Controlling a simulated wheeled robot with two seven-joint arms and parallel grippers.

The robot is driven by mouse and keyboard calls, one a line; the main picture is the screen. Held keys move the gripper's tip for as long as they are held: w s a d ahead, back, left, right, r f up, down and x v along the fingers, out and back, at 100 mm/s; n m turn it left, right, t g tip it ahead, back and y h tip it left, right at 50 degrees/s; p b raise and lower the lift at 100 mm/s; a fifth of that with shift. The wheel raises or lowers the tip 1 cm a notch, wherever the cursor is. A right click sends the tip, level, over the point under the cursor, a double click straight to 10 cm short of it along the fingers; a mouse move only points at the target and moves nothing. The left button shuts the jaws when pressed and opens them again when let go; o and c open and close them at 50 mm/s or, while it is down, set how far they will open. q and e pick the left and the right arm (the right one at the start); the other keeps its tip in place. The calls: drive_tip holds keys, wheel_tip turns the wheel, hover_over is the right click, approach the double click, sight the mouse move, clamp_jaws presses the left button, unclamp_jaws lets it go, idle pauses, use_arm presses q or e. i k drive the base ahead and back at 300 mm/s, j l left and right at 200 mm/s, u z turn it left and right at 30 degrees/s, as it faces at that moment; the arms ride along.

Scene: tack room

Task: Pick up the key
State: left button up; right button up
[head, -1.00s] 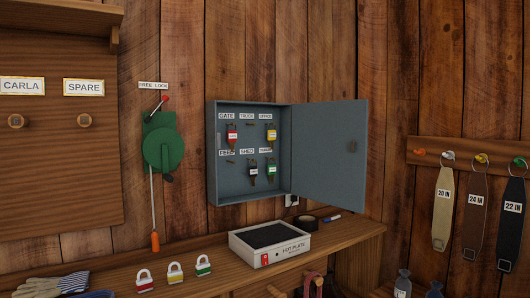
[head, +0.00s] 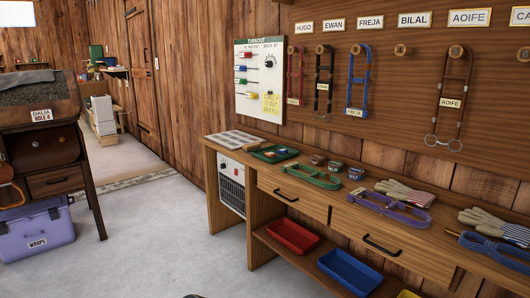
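I see no key that I can make out in the head view now. The grey key cabinet is out of view. Neither of my grippers shows. A wooden bench (head: 257,172) with drawers runs along the wall from the middle to the right. On it lie a green tray (head: 273,153) with small items too small to tell, a green halter (head: 310,177), a purple halter (head: 390,208), and pale gloves (head: 404,193). A turnout board (head: 246,105) with coloured tags stands against the wall behind the bench.
Halters hang from named pegs; the BILAL peg (head: 403,50) is empty. A red bin (head: 293,238) and a blue bin (head: 349,272) sit on the low shelf. A purple WRAPS box (head: 38,232) stands under a stand at left. The grey floor (head: 150,235) between is clear.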

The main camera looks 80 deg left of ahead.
sight(282, 151)
drive_tip(key=u, duration=2.3)
